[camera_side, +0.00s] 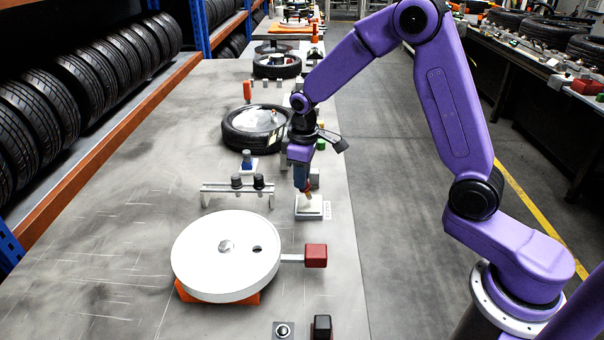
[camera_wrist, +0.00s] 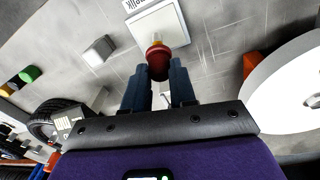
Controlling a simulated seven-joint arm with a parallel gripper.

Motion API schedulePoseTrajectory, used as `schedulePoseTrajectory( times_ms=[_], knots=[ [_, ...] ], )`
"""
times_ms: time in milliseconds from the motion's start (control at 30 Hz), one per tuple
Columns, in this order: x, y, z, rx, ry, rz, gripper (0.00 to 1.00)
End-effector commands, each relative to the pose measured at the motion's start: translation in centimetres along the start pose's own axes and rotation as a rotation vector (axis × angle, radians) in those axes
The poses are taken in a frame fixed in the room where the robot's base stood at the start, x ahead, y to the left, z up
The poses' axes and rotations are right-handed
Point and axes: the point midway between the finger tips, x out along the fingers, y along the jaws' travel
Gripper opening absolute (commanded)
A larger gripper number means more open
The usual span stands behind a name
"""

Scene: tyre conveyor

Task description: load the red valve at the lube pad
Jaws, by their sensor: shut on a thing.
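The red valve (camera_wrist: 158,62) shows in the wrist view between my fingertips, its brass-coloured stem end pointing away from my gripper towards the lube pad. My gripper (camera_wrist: 159,76) is shut on the valve's red body. In the side view my gripper (camera_side: 302,185) points down over the lube pad, and the valve's brass-coloured stem (camera_side: 308,197) shows just below the fingers. The lube pad (camera_side: 301,213) is a pale square block; it also shows at the top of the wrist view (camera_wrist: 176,34). I cannot tell whether the stem touches the pad.
A white disc (camera_side: 205,270) with a dark hole and a red-handled lever (camera_side: 315,256) lies in front of the pad. A rack (camera_side: 220,194) with two black-topped valves stands left of it. A tyre (camera_side: 240,142) lies behind. The bench's left side is clear.

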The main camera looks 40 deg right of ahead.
Motion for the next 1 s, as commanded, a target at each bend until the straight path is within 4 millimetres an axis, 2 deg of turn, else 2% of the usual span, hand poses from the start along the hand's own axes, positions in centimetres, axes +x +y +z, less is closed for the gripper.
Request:
schedulePoseTrajectory(
  times_ms=[1000],
  knots=[
    [0.93, -0.08, 0.05, 0.0, -0.001, 0.0, 0.0]
  ],
)
